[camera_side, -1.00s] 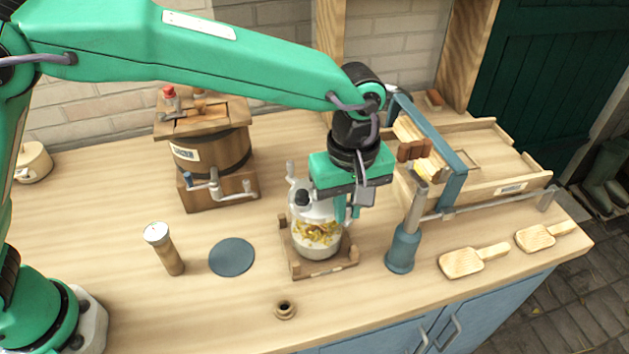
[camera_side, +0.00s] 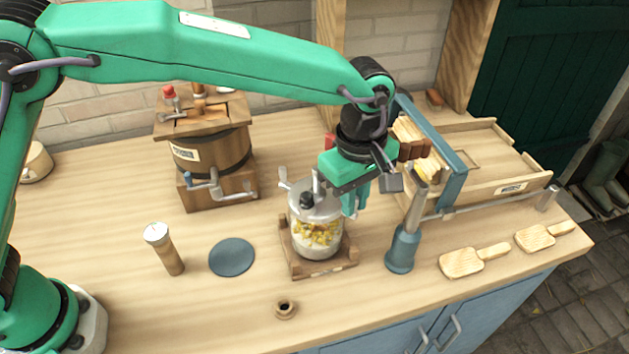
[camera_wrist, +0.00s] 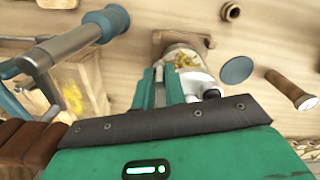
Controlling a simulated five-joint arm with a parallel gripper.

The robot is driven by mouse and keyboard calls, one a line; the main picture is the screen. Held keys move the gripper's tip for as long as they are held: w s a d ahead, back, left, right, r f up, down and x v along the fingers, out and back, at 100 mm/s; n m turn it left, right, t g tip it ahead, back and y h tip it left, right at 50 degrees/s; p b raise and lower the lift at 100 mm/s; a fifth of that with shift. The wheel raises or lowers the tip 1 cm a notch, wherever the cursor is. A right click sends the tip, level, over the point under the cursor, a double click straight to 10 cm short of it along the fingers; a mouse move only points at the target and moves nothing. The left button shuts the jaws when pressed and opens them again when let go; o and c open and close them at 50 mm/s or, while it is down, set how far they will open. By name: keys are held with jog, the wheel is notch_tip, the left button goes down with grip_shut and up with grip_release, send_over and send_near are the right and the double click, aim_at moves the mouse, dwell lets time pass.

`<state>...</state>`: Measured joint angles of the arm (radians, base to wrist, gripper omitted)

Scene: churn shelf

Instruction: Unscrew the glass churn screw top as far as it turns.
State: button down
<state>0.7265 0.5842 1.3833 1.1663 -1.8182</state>
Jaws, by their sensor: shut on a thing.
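The glass churn (camera_side: 316,240) stands upright in a wooden cradle (camera_side: 292,262) and holds yellow and whitish contents. Its grey metal screw top (camera_side: 312,211) sits on the jar, with a black knob and a crank on it. My gripper (camera_side: 353,207) points down at the right side of the top, its green fingers shut on the top's edge. The exact contact is hidden by the fingers. In the wrist view my fingers (camera_wrist: 168,90) are close together beside the top (camera_wrist: 197,82), with the churn (camera_wrist: 183,56) just beyond.
A wooden barrel churn (camera_side: 212,150) stands at the back left. A shaker-like cylinder (camera_side: 168,252), a blue-grey disc (camera_side: 232,257) and a small ring (camera_side: 285,309) lie nearer. A blue post with a bar (camera_side: 403,248) stands close on the right, with wooden paddles (camera_side: 462,263) beyond.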

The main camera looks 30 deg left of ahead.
jog(key=shift+r, duration=0.1)
jog(key=c, duration=1.5)
grip_release()
jog(key=shift+o, duration=0.2)
jog(key=shift+r, duration=3.9)
jog(key=shift+c, duration=0.4)
